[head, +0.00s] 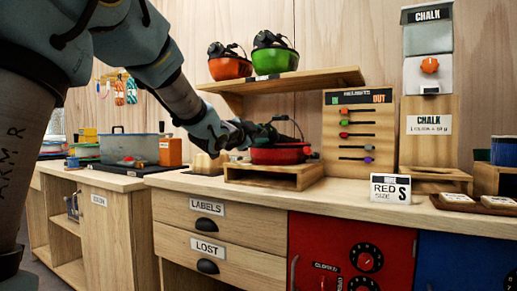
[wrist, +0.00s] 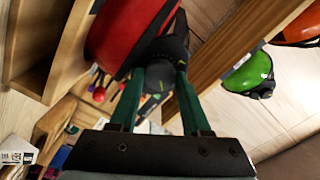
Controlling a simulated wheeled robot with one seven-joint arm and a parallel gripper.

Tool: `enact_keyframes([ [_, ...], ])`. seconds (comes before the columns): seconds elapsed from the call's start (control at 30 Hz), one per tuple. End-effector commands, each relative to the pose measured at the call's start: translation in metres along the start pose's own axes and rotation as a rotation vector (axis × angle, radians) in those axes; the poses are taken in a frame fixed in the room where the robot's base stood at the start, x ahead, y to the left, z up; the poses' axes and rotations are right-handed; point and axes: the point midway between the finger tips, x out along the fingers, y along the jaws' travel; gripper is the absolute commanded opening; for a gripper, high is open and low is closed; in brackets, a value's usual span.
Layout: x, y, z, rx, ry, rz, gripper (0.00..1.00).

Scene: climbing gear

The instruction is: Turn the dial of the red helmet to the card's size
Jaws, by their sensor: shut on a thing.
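The red helmet (head: 277,155) lies on a low wooden stand (head: 240,175) on the counter. It also shows at the upper left of the wrist view (wrist: 118,35). In the wrist view, the two green fingers of my gripper (wrist: 162,75) are closed on a dark knob, the dial (wrist: 168,48), at the helmet's edge. The dial's size marks cannot be read. A white card (head: 390,188) to the right reads "RED SIZE S".
A shelf (head: 290,82) above the stand holds a red-orange helmet (head: 230,67) and a green helmet (head: 275,61). An IN/OUT peg board (head: 358,130) and a chalk dispenser (head: 428,90) stand to the right.

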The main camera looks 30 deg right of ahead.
Motion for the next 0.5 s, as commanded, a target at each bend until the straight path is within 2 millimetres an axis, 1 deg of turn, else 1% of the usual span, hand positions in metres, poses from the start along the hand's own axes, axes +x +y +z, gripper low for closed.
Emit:
enact_keyframes([
  [0.03, -0.0001, 0.0047, 0.0025, 0.038, 0.002, -0.002, 0.00],
  [0.2, 0.0000, 0.0040, 0.0021, 0.163, 0.001, -0.001, 0.00],
  [0.5, 0.0001, 0.0023, 0.0010, 0.300, 0.000, 0.000, 0.00],
])
